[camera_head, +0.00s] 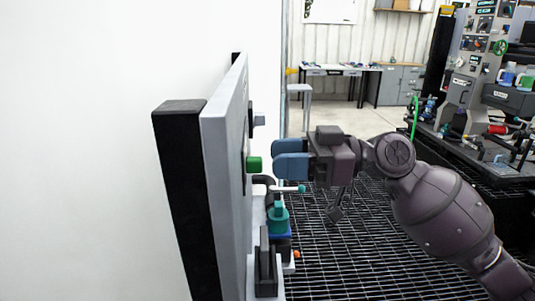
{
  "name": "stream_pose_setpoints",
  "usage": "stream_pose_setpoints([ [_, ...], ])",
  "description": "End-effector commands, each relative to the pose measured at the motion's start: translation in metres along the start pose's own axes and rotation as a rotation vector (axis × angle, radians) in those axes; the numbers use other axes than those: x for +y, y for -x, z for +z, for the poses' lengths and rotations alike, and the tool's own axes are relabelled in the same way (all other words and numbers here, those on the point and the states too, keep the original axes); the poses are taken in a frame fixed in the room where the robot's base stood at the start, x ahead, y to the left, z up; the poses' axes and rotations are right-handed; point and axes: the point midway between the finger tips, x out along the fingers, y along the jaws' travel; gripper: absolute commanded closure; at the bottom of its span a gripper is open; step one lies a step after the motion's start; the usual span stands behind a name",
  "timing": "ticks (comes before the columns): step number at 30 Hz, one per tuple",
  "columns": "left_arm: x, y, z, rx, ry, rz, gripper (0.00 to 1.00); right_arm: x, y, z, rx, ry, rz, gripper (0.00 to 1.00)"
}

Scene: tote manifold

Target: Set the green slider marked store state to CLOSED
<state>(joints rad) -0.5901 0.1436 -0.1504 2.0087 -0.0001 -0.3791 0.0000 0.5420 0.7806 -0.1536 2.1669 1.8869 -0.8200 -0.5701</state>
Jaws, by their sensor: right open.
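The green slider knob (254,164) sticks out from the right-hand face of a grey panel (223,170), which I see nearly edge-on. Its marking and the CLOSED label cannot be read from this angle. My right gripper (275,158) is open, with blue fingertips pointing left toward the green knob. In the picture the fingertips are just right of the knob, with a small gap. No contact shows. My left gripper is not in view.
Below the knob, a teal valve-like part (278,218) and dark fittings stand out from the panel. A small grey knob (259,120) sits above. A black grated floor (350,255) lies beneath my right arm. Equipment racks (480,90) stand at the far right.

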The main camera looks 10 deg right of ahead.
Motion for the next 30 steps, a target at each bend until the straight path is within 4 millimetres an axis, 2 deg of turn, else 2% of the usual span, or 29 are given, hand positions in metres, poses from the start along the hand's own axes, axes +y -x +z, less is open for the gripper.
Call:
stream_pose_setpoints([
  [6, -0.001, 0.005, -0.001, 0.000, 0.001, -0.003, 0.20, 0.000, -0.023, -0.002, 0.001, 0.001, -0.001, 0.55],
  [18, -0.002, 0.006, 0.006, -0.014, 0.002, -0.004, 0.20, 0.000, -0.030, 0.001, 0.000, -0.001, 0.001, 0.55],
  [20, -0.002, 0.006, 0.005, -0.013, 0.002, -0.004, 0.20, 0.000, -0.030, 0.001, 0.000, -0.001, 0.001, 0.63],
  [27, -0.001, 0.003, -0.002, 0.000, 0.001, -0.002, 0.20, 0.000, -0.029, 0.000, 0.000, -0.001, 0.001, 1.00],
  [30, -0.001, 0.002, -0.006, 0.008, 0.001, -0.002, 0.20, 0.000, -0.029, 0.000, 0.000, -0.001, 0.001, 1.00],
])
